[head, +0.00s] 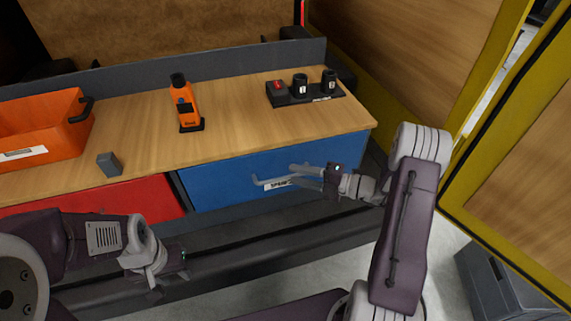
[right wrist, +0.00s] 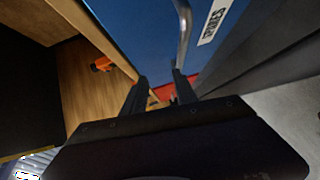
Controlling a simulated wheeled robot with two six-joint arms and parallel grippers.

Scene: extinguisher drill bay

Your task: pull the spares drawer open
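The spares drawer (head: 225,179) is the blue front under the right half of the bench; it looks shut. Its white label (head: 274,184) is partly covered. A grey bar handle (head: 255,181) stands out from the front. My right gripper (head: 295,176) is in front of the drawer, at the right part of the handle. In the right wrist view its fingers (right wrist: 160,80) are apart, and the handle (right wrist: 184,28) runs down to the right fingertip; I cannot tell if they touch. My left gripper (head: 182,264) is low at the left, away from the drawer, its fingers hard to make out.
A red drawer (head: 110,201) is left of the blue one. On the bench (head: 230,115) are an orange bin (head: 40,135), an orange device (head: 184,105), a small grey block (head: 109,163) and a black holder (head: 300,97). Yellow-framed panels (head: 520,160) stand at the right.

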